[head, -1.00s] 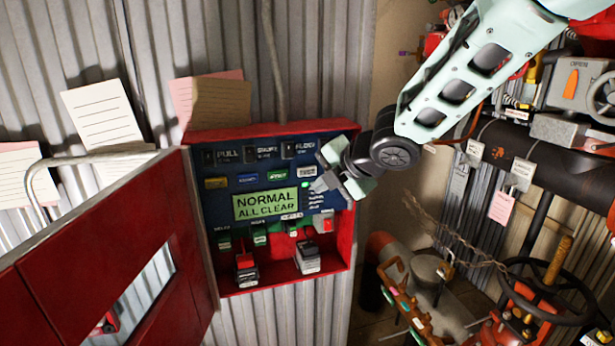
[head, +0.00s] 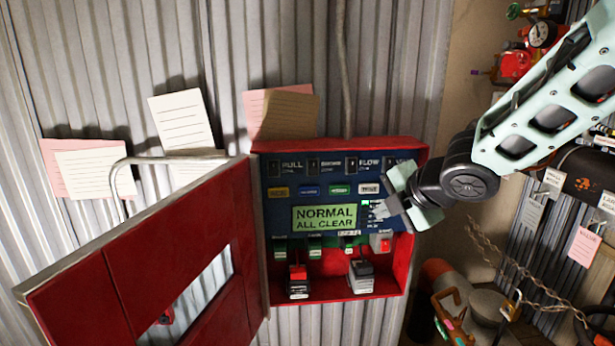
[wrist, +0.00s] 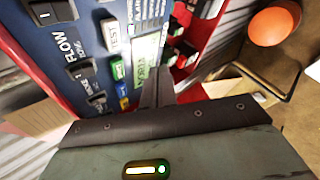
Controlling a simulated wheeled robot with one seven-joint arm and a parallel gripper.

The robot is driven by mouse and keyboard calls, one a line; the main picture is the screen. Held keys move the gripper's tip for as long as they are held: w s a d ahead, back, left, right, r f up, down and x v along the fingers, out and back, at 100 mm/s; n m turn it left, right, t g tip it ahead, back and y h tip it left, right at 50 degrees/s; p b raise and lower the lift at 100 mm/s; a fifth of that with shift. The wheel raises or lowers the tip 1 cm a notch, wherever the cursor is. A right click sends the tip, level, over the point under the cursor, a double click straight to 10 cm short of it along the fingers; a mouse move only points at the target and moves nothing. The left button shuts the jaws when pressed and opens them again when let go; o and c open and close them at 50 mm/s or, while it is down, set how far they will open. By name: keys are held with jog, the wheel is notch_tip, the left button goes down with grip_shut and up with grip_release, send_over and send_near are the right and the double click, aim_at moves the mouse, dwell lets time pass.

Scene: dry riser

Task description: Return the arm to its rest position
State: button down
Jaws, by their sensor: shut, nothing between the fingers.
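My arm (head: 555,115) reaches in from the upper right in the head view. My gripper (head: 385,208) is at its end, in front of the right part of the red control box (head: 415,150). In the wrist view my gripper (wrist: 157,80) is shut with nothing between its fingers, pointing at the blue panel (wrist: 95,50). Whether the fingertips touch the panel cannot be told. The box's green display (head: 324,218) reads NORMAL ALL CLEAR. My gripper hides part of the panel's right side.
The box's red door (head: 110,285) stands open to the left. Paper notes (head: 182,122) are on the corrugated wall. A chain (head: 520,265), pink tag (head: 584,248) and red-and-grey equipment lie to the right. Floor shows at the right in the wrist view.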

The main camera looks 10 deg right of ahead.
jog(key=s+a+f+m+g+h+b, duration=0.1)
jog(key=s+f+m, duration=0.4)
jog(key=s, duration=0.5)
jog(key=s+a+f+m+g+h+b, duration=0.1)
jog(key=s+a+f+m+g+b, duration=0.2)
jog(key=s, duration=0.7)
jog(key=s+a+f+m+g+h+b, duration=0.1)
jog(key=s+a+f+m+g+b, duration=0.1)
jog(key=s+f+m+g+b, duration=0.2)
jog(key=s+f+m, duration=0.2)
jog(key=s+m, duration=0.2)
jog(key=s, duration=0.2)
jog(key=shift+s+a+f+g, duration=0.25)
jog(key=shift+s+f+g, duration=0.15)
